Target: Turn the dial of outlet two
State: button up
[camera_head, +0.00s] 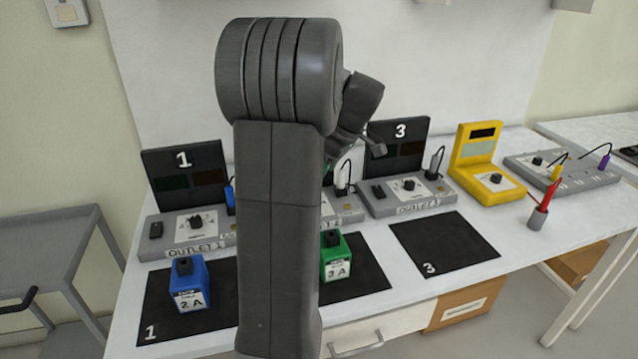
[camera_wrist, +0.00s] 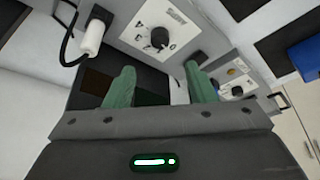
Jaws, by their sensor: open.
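Outlet two is mostly hidden behind my arm in the head view; its white plug (camera_head: 343,178) shows just right of the arm. In the wrist view, a black dial (camera_wrist: 159,38) sits on a white numbered plate, with the white plug (camera_wrist: 91,38) to its left. The plug suggests this is outlet two; its name label is not readable there. My gripper (camera_wrist: 160,68) is open, its two green fingers apart and nothing between them. The dial appears beyond the fingertips, roughly centred across the gap; contact is not visible. The fingers are mostly hidden in the head view.
Outlet one (camera_head: 160,229) stands left and outlet three (camera_head: 380,207) right, each before a dark numbered panel. A blue block (camera_head: 188,285) and green block (camera_head: 336,258) rest on black mats. The mat marked 3 (camera_head: 440,240) is bare. A yellow meter (camera_head: 477,155) stands farther right.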

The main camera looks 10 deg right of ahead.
jog(key=shift+v, duration=1.45)
jog(key=shift+f, duration=0.1)
jog(key=x, duration=1.3)
jog(key=shift+w+a+f, duration=0.1)
jog(key=shift+f, duration=0.25)
